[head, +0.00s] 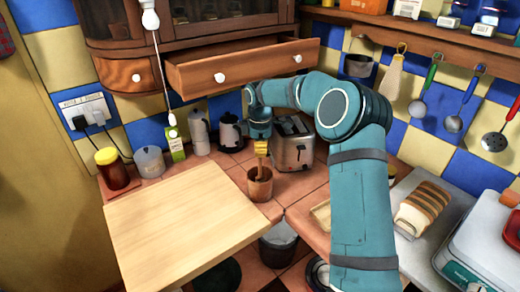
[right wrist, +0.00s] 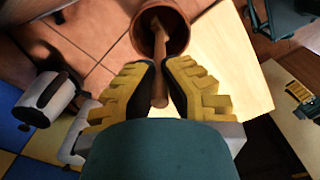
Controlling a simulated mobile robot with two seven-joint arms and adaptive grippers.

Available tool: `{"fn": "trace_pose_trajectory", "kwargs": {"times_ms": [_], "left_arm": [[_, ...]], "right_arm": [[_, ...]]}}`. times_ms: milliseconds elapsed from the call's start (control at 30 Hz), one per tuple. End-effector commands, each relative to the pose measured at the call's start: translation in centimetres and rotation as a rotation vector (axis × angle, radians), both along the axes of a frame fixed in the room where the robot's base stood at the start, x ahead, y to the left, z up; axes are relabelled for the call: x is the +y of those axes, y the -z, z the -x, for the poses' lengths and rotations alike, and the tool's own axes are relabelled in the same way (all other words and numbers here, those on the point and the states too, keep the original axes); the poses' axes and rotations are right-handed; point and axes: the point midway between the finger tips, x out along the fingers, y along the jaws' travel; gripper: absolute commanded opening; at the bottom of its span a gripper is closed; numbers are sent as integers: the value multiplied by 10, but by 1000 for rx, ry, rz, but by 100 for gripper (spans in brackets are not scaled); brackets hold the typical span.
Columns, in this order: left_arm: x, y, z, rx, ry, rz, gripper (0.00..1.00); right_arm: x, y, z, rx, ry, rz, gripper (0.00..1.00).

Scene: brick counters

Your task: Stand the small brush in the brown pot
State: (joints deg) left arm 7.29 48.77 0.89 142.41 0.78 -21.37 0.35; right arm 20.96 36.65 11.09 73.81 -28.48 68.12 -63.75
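The brown pot (head: 260,187) stands on the tiled counter behind the wooden board's right corner. In the right wrist view the pot (right wrist: 180,48) opens toward me at the top. The small wooden brush (right wrist: 160,62) has one end inside the pot's mouth and the other between my right fingers. My right gripper (head: 261,148) is directly above the pot, pointing down. In the right wrist view its yellow ridged fingers (right wrist: 160,80) close on the brush handle from both sides. Yellow pads at the right edge there look like my left gripper (right wrist: 300,97); its opening is unclear.
The toaster (head: 293,146) stands close behind and right of the pot. An open drawer (head: 242,66) juts out above. The wooden board (head: 180,235) is bare.

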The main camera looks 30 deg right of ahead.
Motion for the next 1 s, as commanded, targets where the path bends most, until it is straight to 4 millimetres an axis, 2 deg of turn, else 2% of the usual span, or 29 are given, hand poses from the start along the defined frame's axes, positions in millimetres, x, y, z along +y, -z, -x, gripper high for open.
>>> {"fn": "trace_pose_trajectory", "kwargs": {"times_ms": [33,100,133,433,567,1000], "left_arm": [[0,0,0,0,0,0,55],[0,0,0,0,0,0,55],[0,0,0,0,0,0,55],[0,0,0,0,0,0,55],[0,0,0,0,0,0,55],[0,0,0,0,0,0,55]], "right_arm": [[0,0,0,0,0,0,10],[0,0,0,0,0,0,34],[0,0,0,0,0,0,39],[0,-1,0,0,0,0,39],[0,-10,0,-1,0,0,39],[1,-94,-1,-3,0,1,39]]}}
